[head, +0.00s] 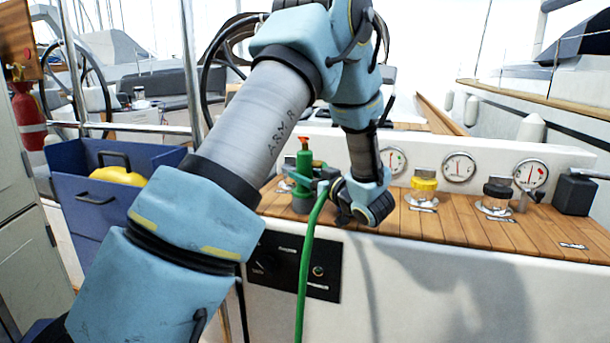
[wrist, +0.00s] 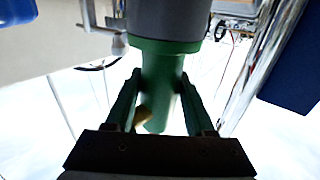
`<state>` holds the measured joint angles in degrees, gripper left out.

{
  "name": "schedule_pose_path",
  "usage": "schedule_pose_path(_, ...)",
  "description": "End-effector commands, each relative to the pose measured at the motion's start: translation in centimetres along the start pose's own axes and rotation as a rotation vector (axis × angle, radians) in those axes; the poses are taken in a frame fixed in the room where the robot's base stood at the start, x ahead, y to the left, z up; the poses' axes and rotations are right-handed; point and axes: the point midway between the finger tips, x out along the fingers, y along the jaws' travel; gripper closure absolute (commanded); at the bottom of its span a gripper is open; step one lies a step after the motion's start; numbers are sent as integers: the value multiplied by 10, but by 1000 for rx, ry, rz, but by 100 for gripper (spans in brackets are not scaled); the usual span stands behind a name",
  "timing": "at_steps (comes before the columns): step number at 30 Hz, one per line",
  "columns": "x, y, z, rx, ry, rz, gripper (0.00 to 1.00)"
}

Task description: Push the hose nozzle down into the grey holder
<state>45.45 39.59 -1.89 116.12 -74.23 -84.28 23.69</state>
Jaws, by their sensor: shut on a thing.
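The green hose nozzle (head: 304,165), with an orange tip, stands upright above the wooden ledge in the head view. My gripper (head: 319,186) reaches it from the right and is shut on it. In the wrist view the nozzle (wrist: 161,75) is between my two fingers (wrist: 160,88). Its wide green collar meets a grey cylinder (wrist: 166,22) at the top of that view. This looks like the grey holder, but I cannot tell how deep the nozzle sits. No grey holder shows clearly in the head view. A green hose (head: 304,270) hangs down in front.
Gauges (head: 459,167), a yellow-capped fitting (head: 424,188) and a black-capped fitting (head: 496,196) line the wooden ledge (head: 460,218) to the right. A black switch panel (head: 292,266) is below. A blue bin (head: 100,205) with a yellow thing inside stands at left.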

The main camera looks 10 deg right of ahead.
Motion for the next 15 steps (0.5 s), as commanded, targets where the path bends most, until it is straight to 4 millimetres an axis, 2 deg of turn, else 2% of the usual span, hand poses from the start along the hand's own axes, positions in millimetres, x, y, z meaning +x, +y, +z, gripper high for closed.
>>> schedule_pose_path(1,0,0,1,-1,2,0,100)
schedule_pose_path(2,0,0,0,-1,2,0,44)
schedule_pose_path(3,0,0,0,-1,2,0,39)
schedule_pose_path(5,0,0,0,-1,2,0,33)
schedule_pose_path(15,-5,0,1,0,-1,1,33)
